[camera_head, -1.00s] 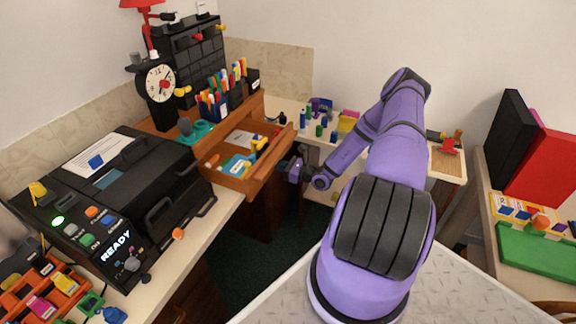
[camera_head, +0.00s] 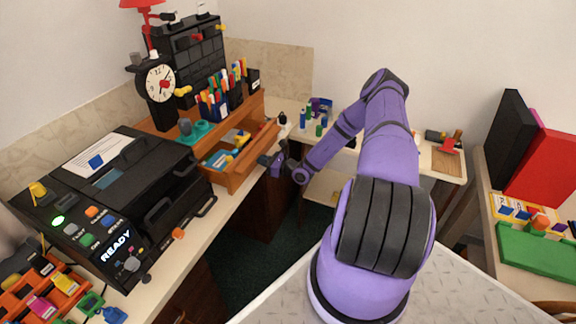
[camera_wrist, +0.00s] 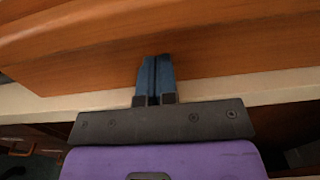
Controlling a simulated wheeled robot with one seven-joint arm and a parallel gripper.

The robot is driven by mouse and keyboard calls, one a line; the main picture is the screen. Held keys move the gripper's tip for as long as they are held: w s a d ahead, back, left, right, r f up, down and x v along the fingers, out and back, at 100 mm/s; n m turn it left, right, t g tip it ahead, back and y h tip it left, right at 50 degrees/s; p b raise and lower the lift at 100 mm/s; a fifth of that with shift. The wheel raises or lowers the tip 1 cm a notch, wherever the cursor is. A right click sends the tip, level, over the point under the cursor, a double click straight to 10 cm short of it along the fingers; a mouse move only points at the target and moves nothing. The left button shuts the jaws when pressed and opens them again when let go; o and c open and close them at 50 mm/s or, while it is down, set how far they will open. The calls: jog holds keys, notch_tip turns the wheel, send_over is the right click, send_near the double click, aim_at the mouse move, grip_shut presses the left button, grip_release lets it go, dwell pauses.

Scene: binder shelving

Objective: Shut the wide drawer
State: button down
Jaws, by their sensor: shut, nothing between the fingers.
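The wide drawer (camera_head: 247,158) is a wooden drawer in the desk organizer (camera_head: 226,116), partly pulled out, with blue and yellow items inside. My gripper (camera_head: 277,160) is at the drawer's front, on its right side. In the wrist view my gripper (camera_wrist: 155,75) has its blue fingers together with nothing between them. The fingertips reach up against or very near the wooden drawer front (camera_wrist: 200,45); I cannot tell whether they touch. The far end of the drawer is hidden in the organizer.
A black printer-like machine (camera_head: 105,195) stands left of the drawer on the pale desk (camera_head: 205,222). Pen holders (camera_head: 222,98) and a teal holder (camera_head: 195,131) sit on the organizer. Small bottles (camera_head: 311,120) stand on the desk behind my gripper.

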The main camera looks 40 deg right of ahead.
jog(key=shift+x, duration=2.4)
jog(key=shift+w+a, duration=0.1)
jog(key=shift+w, duration=0.05)
jog(key=v, duration=0.9)
